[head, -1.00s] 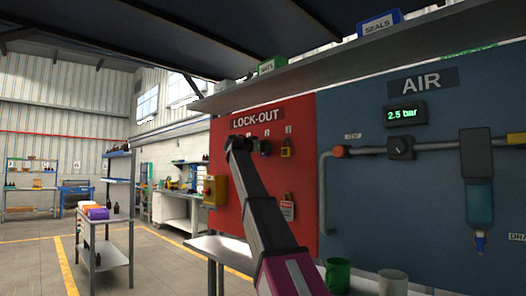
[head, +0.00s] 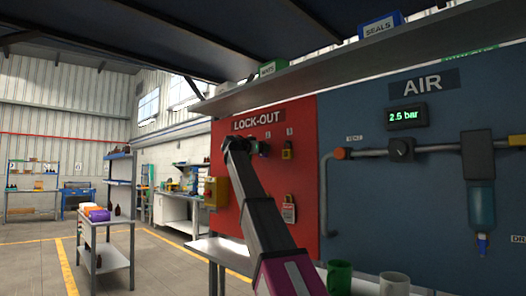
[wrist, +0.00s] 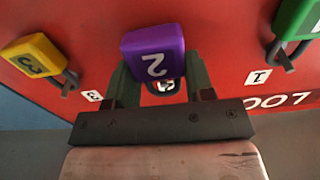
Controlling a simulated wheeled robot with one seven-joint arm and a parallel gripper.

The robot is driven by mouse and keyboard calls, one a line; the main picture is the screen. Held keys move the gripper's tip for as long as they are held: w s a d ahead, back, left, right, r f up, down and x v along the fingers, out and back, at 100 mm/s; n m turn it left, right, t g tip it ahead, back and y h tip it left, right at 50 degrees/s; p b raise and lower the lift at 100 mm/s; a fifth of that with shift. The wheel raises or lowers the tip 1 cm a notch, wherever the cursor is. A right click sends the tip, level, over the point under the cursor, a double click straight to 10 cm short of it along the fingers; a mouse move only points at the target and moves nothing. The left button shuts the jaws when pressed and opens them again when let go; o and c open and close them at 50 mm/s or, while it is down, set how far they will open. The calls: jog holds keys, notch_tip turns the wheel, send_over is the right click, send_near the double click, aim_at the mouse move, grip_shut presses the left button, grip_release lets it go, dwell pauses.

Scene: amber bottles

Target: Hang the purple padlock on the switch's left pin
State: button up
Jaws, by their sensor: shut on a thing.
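The purple padlock (wrist: 153,52), marked 2, sits between the dark green fingers of my gripper (wrist: 160,84) in the wrist view. The gripper is shut on it, close in front of the red lock-out board (head: 275,185). Its shackle is mostly hidden, so I cannot tell whether it still touches its hook. A white label shows behind it. The switch (head: 215,191) is a yellow box with a red part at the board's left edge in the head view; its pins are too small to make out. My arm hides most of the gripper in the head view.
A yellow padlock (wrist: 35,57) and a green padlock (wrist: 298,25) hang on either side of the gripper. A tagged padlock (head: 289,212) hangs lower on the board. A green mug (head: 339,275) and a pale mug (head: 393,285) stand below. A shelf (head: 330,60) juts out above.

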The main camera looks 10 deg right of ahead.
jog(key=v, duration=0.5)
jog(key=shift+a, duration=0.1)
dwell(0.7)
dwell(0.9)
